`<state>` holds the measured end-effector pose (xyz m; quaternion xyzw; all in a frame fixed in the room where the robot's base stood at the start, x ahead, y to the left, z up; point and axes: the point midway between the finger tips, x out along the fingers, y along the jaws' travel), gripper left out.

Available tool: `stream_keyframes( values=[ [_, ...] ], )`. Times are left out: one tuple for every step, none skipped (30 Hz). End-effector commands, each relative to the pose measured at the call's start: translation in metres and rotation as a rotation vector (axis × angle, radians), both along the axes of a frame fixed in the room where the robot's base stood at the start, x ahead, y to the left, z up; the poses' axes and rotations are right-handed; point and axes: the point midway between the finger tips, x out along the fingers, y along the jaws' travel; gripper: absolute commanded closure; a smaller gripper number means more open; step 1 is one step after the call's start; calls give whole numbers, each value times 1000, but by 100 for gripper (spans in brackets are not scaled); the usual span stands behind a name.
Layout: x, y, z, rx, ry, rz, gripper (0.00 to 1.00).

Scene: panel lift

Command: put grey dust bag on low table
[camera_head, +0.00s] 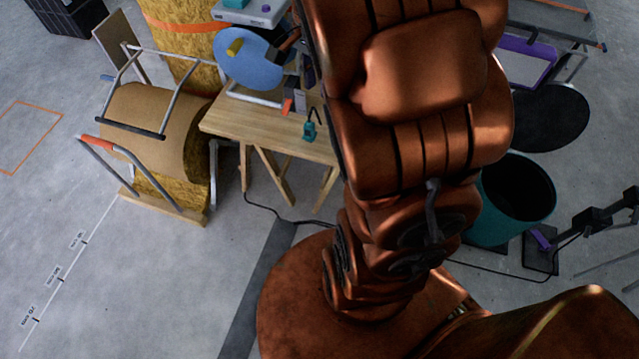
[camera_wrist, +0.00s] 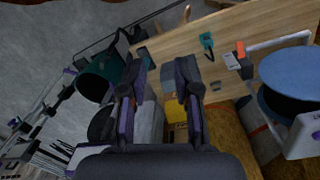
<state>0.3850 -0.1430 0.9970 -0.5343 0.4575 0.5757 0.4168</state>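The wooden low table (camera_head: 225,121) stands left of my arm in the head view, with its right part hidden behind the arm. It also shows at the top of the wrist view (camera_wrist: 165,50). My gripper (camera_wrist: 163,68) is open, its two fingers apart in front of the table's edge in the wrist view. The head view does not show it, as my arm covers that area. A grey shape (camera_wrist: 148,118) shows between and behind the fingers; I cannot tell if it is the grey dust bag. No dust bag is clearly seen in the head view.
On the table are a small teal tool (camera_head: 309,131) and a blue disc (camera_head: 250,58) on a stand. A teal bin (camera_head: 489,231) and a black round top (camera_head: 551,118) are at the right. A brown-covered bale (camera_head: 150,120) stands left. The left floor is clear.

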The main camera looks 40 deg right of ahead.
Motion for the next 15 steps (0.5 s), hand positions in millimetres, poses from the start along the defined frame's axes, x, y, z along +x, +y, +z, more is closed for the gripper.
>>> stream_keyframes(
  values=[
    [-11, 16, 5, 7, -2, 83, 69],
    [-18, 24, 6, 14, 2, 132, 69],
    [-28, 34, 7, 23, 8, 201, 69],
    [-35, 42, 9, 28, 9, 254, 69],
    [-42, 49, 10, 35, 10, 307, 69],
    [-52, 60, 11, 46, 14, 377, 69],
    [-60, 67, 11, 53, 19, 431, 69],
    [-68, 74, 11, 59, 20, 484, 69],
    [-79, 82, 12, 67, 24, 558, 69],
    [-87, 89, 12, 75, 27, 613, 69],
    [-95, 95, 11, 83, 29, 667, 69],
    [-107, 103, 10, 93, 33, 742, 69],
    [-115, 109, 10, 100, 36, 799, 69],
    [-123, 113, 9, 107, 38, 854, 69],
    [-135, 120, 8, 116, 42, 925, 69]
  ],
)
